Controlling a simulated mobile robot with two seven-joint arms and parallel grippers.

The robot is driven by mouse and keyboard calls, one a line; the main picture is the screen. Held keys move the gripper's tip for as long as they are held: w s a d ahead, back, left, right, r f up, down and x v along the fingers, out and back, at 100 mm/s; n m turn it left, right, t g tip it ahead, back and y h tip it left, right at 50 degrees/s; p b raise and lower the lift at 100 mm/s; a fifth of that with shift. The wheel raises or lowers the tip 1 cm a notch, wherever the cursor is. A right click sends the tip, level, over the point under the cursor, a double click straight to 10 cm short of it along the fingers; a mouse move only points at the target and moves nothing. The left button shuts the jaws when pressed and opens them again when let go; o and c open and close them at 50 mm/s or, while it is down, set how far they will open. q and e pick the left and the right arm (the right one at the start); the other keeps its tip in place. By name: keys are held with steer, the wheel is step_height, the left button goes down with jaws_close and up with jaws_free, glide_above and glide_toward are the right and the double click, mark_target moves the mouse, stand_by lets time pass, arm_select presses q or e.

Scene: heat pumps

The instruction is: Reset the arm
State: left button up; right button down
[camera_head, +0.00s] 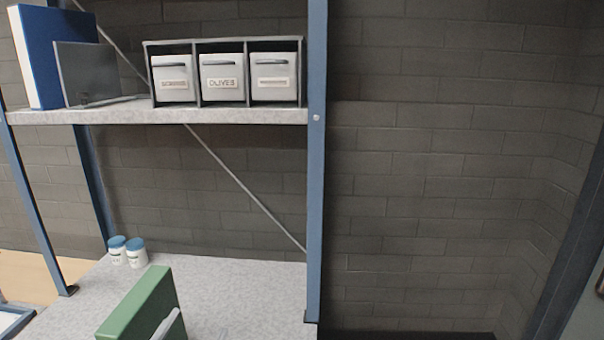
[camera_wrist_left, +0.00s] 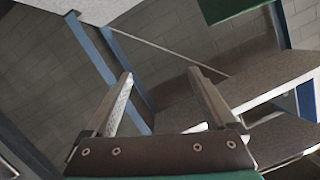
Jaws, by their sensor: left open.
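My left gripper (camera_head: 195,332) shows only by its light grey fingertips at the bottom edge of the head view. They stand apart, just right of a green box-like object. In the left wrist view the two fingers of the left gripper (camera_wrist_left: 160,78) are spread wide, with nothing held between them. The rest of the left arm is out of the head view. My right gripper is in neither view.
The green object (camera_head: 140,303) stands near the lower shelf (camera_head: 230,280). Two blue-lidded white jars (camera_head: 127,251) stand behind it. The upper shelf (camera_head: 220,117) holds labelled bins (camera_head: 222,77) and a blue binder (camera_head: 45,55). A blue post (camera_head: 317,180) bounds the shelves at right.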

arm_select(q)
steer(key=s+f+n+g, duration=0.2)
steer(key=s+f+g, duration=1)
steer(key=s+f, duration=0.75)
step_height(320, 180, down, 23)
steer(key=s+g+b, duration=0.1)
steer(key=s+b, duration=0.2)
steer(key=b, duration=0.2)
steer(key=s+a+f+b, duration=0.1)
steer(key=s+f+b, duration=0.1)
steer(key=s+f, duration=0.5)
steer(key=s+a+f+g+b, duration=0.1)
steer(key=s+f+b, duration=0.1)
steer(key=s+f, duration=0.5)
step_height(320, 180, down, 5)
steer(key=shift+s+f+h, duration=0.15)
steer(key=shift+s+h, duration=0.15)
steer(key=shift+s, duration=0.05)
